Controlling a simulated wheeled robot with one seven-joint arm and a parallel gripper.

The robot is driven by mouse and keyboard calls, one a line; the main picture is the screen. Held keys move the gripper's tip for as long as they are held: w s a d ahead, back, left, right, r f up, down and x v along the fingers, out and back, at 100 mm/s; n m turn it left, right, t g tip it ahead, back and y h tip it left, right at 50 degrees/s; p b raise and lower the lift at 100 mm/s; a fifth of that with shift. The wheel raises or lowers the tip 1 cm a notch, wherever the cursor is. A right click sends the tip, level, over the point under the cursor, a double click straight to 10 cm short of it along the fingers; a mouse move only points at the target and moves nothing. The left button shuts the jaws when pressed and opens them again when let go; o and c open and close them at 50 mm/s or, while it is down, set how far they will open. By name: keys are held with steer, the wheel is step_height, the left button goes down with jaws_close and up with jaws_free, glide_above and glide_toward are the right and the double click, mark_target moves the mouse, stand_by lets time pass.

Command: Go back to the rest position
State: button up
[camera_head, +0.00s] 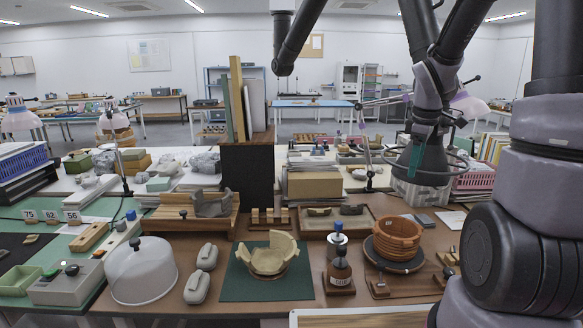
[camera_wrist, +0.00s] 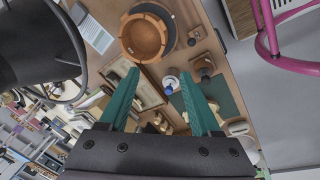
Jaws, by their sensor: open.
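My gripper (camera_head: 416,165) hangs in the air at the upper right of the head view, above the back of the bench. Its teal fingers point down and overlap a dark shape there. In the wrist view both fingers (camera_wrist: 160,75) are spread apart with nothing between them. The terracotta pot (camera_head: 397,238) sits on a dark round stand, below and in front of my gripper; it also shows in the wrist view (camera_wrist: 144,38). The partly built cream pot (camera_head: 267,262) stands on a green mat (camera_head: 237,284), left of the terracotta one. My gripper touches neither pot.
A bottle with a blue cap (camera_head: 339,268) stands between the pots. A clear dome (camera_head: 141,270) and grey rounded blocks (camera_head: 197,287) are at left. A tall dark panel (camera_head: 247,183) rises behind. A dark cone with a hoop (camera_wrist: 35,45) lies close to my gripper in the wrist view.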

steer(key=s+a+r+m+t+y, duration=0.1)
steer(key=s+a+r+m+t, duration=0.1)
steer(key=s+a+r+m, duration=0.2)
steer(key=s+a+r+m+t+y, duration=0.1)
steer(key=s+a+r+m, duration=0.4)
steer(key=s+r+m, duration=0.5)
steer(key=s+r+t, duration=0.1)
steer(key=s+r, duration=0.2)
steer(key=s, duration=0.1)
steer(key=shift+a+m+t+y, duration=0.2)
steer(key=shift+m+t+y, duration=0.1)
steer(key=shift+t, duration=0.1)
